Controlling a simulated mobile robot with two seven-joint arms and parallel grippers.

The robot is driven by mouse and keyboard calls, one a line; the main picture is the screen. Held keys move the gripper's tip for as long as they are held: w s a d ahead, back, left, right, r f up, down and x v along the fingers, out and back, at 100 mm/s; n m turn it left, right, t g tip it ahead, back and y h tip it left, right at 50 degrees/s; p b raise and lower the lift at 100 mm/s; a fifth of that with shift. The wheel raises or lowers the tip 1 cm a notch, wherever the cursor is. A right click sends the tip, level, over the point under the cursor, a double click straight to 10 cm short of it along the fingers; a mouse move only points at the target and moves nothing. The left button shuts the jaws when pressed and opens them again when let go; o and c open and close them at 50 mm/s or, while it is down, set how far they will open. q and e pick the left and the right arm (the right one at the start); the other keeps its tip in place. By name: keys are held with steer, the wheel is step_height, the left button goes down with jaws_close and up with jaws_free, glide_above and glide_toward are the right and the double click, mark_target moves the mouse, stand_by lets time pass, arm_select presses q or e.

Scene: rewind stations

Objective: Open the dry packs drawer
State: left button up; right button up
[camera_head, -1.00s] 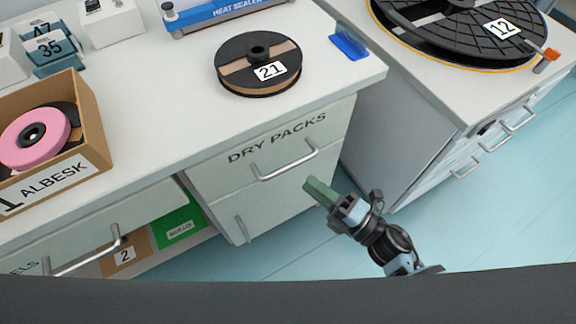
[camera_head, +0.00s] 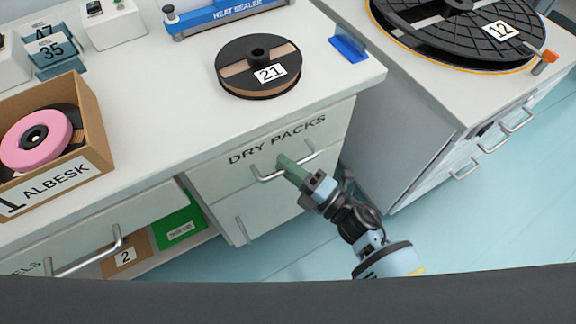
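The dry packs drawer (camera_head: 225,180) is the upper drawer of the white cabinet, with "DRY PACKS" printed above its metal bar handle (camera_head: 265,179). Its front looks flush, so the drawer appears closed. My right gripper (camera_head: 287,164) has its green fingertips at the handle, covering the middle of the bar. I cannot tell whether the fingers are around the bar or only in front of it, nor whether they are open or shut. My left gripper is not in view.
On the counter (camera_head: 165,105) above stand a black reel marked 21 (camera_head: 258,66), a blue heat sealer (camera_head: 225,12) and a cardboard box with a pink roll (camera_head: 95,125). Another cabinet (camera_head: 410,150) stands to the right. Blue floor (camera_head: 500,200) lies clear at lower right.

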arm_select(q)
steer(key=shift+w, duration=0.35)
arm_select(e)
jaws_close()
arm_select(q)
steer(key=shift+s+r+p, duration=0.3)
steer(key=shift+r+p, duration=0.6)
steer(key=shift+p, duration=0.2)
arm_select(e)
steer(key=s+d, duration=0.6)
steer(key=s, duration=0.5)
steer(key=s+d, duration=0.6)
steer(key=s, duration=0.6)
steer(key=shift+d, duration=0.35)
steer(key=shift+o, duration=0.2)
jaws_free()
